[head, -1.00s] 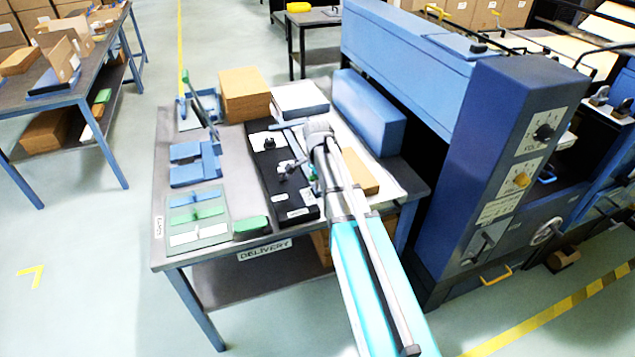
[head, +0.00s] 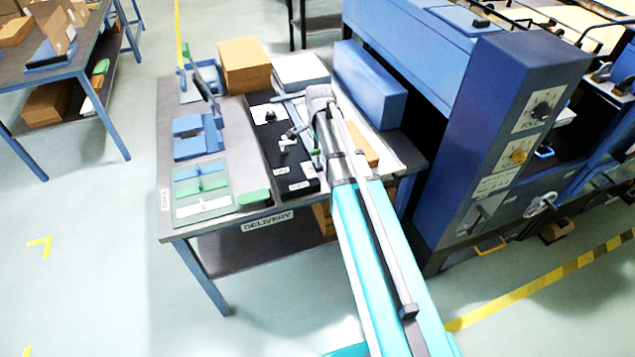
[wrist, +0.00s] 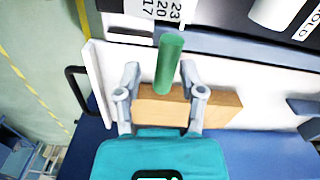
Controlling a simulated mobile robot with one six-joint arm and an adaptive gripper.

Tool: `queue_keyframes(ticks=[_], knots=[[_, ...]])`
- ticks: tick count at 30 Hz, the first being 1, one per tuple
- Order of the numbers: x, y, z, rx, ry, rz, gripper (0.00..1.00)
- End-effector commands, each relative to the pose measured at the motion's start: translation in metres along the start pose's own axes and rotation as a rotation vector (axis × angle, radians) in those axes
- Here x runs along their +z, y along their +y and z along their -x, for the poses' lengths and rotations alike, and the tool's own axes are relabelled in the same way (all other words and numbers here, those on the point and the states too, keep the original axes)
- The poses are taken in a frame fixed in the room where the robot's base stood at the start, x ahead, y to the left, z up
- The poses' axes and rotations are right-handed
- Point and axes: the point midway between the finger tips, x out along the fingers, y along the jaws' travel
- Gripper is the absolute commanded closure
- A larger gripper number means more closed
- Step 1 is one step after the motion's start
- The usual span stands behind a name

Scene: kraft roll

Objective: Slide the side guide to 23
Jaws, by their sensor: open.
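A green upright peg (wrist: 170,62), apparently the side guide's handle, stands between the fingers of my gripper (wrist: 160,76) in the wrist view. The fingers are spread, one on each side, with visible gaps to the peg. The peg's foot and its mounting are unclear. A white number scale (wrist: 155,10) reading 17, 20 and 23 lies just beyond the peg on a black panel. In the head view the black panel (head: 268,112) lies on the delivery table (head: 225,235), and my arm hides much of its right side. The guide's exact reading cannot be told.
A tan block (wrist: 218,108) lies beneath the fingers on a white surface. A white cylinder (wrist: 272,12) and a HOLD label are at the upper right. In the head view a long blue box (head: 370,85) and the blue machine (head: 490,130) stand to the right.

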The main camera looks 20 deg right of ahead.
Motion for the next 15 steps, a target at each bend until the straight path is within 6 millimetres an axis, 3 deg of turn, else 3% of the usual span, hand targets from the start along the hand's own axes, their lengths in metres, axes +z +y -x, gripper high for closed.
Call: queue_keyframes(ticks=[15], knots=[[0.000, 0.000, 0.049, 0.000, 0.000, 0.000, 0.49]])
